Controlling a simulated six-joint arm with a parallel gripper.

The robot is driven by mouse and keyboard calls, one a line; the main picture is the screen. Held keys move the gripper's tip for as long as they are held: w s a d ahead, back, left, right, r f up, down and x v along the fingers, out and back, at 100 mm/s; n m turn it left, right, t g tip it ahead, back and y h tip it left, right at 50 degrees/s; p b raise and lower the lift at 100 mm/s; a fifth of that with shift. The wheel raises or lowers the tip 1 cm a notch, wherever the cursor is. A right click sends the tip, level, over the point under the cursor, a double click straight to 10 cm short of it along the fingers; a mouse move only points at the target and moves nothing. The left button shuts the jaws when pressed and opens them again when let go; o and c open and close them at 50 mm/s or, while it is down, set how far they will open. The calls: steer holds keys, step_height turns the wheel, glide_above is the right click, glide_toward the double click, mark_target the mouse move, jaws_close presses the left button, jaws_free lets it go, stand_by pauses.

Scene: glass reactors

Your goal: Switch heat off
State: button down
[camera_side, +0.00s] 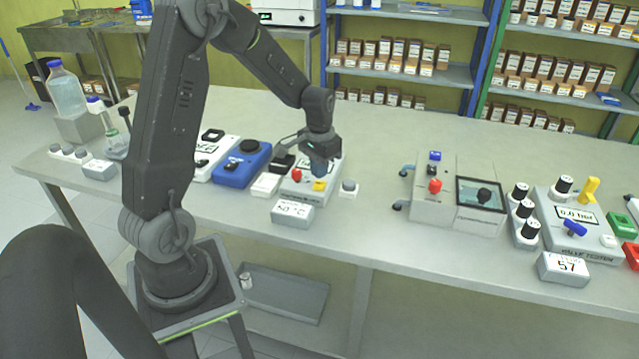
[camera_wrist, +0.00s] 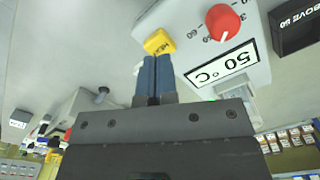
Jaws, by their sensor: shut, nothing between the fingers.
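The heater unit (camera_side: 327,187) is a light grey box on the bench. In the wrist view the red dial (camera_wrist: 223,22) sits right of the yellow switch (camera_wrist: 159,42), and the label (camera_wrist: 222,66) is upside down. My gripper (camera_wrist: 156,60) is shut, its blue fingertips together and empty. The tips are right at the yellow switch in the picture; I cannot tell whether they touch. In the side view my gripper (camera_side: 319,168) hangs over the unit.
A blue device (camera_side: 241,165) and a white one stand left of the unit. Bare bench lies further right, before a grey box with a dark screen (camera_side: 481,194) and a valve station (camera_side: 575,225).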

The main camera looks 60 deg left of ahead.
mark_target(320, 184)
steer(key=shift+f, duration=0.2)
steer(key=shift+f, duration=1.2)
steer(key=shift+r, duration=3.5)
